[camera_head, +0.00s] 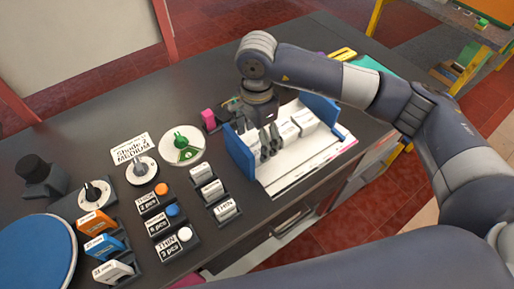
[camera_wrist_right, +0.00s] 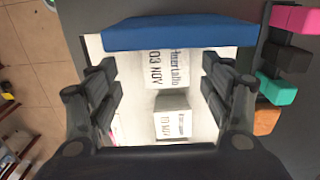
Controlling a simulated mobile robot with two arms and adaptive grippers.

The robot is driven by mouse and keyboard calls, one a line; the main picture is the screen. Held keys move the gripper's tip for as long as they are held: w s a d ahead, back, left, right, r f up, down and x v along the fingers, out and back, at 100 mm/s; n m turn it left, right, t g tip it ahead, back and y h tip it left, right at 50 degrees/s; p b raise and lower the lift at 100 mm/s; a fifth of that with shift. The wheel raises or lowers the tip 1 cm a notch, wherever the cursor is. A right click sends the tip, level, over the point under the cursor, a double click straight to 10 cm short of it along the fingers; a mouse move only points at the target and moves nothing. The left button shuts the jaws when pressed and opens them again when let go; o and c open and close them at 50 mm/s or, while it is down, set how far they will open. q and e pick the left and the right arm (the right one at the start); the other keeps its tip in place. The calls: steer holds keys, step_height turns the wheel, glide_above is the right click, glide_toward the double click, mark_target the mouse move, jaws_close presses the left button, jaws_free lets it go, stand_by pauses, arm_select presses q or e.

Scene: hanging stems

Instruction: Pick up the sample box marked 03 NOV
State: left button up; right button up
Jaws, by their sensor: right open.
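In the right wrist view, a white box marked 03 NOV (camera_wrist_right: 167,70) stands close to a blue end panel (camera_wrist_right: 180,35). A second white box marked 10 NOV (camera_wrist_right: 173,122) is below it in the picture. My right gripper (camera_wrist_right: 160,92) is open, its fingers to the left and right of the boxes, and nothing is held. In the head view my right gripper (camera_head: 269,142) reaches down among white boxes (camera_head: 289,131) on a white tray (camera_head: 315,163). The print there is too small to read, and the gripper hides part of the row. My left gripper is not in view.
Blue end panels (camera_head: 240,156) and (camera_head: 320,109) flank the row. A pink block (camera_head: 208,118) and other coloured blocks are just outside the left panel. The counter's back left is bare.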

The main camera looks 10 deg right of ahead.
mark_target(257, 147)
steer(key=shift+f, duration=0.25)
steer(key=shift+w+f+p, duration=0.15)
steer(key=shift+f+p, duration=0.25)
steer(key=f, duration=0.1)
steer(key=f+p, duration=0.1)
steer(key=f, duration=0.2)
steer(key=shift+w+d+f+p, duration=0.1)
steer(key=shift+w+p, duration=0.15)
steer(key=shift+p, duration=0.1)
steer(key=shift+f, duration=0.1)
steer(key=shift+c, duration=0.5)
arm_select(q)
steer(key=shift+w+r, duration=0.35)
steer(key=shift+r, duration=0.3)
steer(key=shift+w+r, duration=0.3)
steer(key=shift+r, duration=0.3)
arm_select(e)
steer(key=c, duration=1.1)
